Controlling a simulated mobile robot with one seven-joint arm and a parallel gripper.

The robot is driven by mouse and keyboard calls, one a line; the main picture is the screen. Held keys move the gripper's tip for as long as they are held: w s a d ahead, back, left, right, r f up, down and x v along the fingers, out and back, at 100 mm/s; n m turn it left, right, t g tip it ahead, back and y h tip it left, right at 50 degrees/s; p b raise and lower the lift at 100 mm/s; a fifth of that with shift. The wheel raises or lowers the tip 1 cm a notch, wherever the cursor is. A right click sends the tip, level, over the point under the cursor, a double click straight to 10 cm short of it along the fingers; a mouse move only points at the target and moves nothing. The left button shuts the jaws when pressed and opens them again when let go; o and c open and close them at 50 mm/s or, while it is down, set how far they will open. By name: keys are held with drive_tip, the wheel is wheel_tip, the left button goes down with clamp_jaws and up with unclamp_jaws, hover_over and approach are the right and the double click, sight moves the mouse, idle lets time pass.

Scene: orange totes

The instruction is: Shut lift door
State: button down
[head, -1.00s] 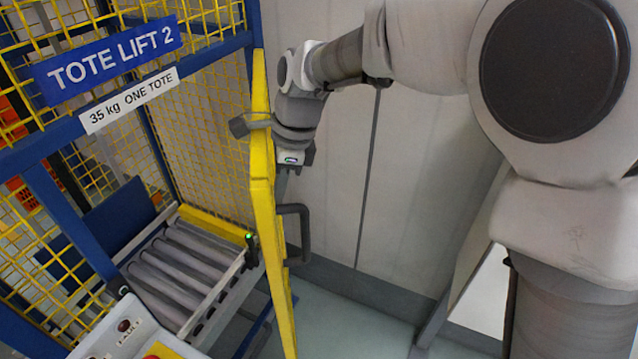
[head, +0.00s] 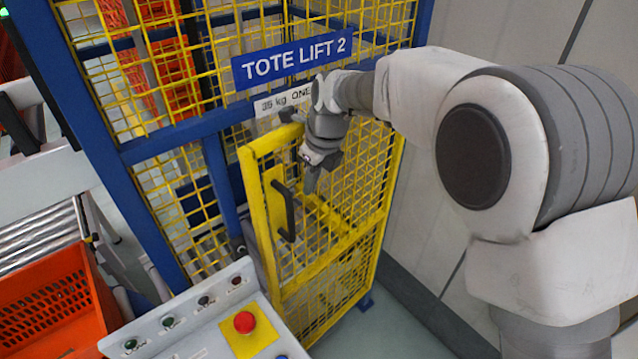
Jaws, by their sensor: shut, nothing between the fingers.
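The lift door (head: 316,283), a yellow frame with yellow mesh, stands partly open in front of the blue-framed tote lift, angled toward me. Its black handle (head: 286,212) is on a yellow plate near the door's left edge. My gripper (head: 309,188) is shut and empty. It is in front of the mesh, to the right of the handle and apart from it. I cannot tell whether its fingertips touch the door. The blue "TOTE LIFT 2" sign (head: 292,60) is above the door.
A control panel (head: 204,325) with a red button stands in front of the door at the lower left. An orange tote (head: 50,310) and a roller conveyor (head: 38,240) are further left. A pale wall (head: 440,240) is on the right, with open floor below it.

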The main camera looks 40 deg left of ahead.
idle(0.4)
drive_tip(key=b+v, duration=0.1)
drive_tip(key=v, duration=1.6)
drive_tip(key=shift+r, duration=0.25)
drive_tip(key=shift+d, duration=0.15)
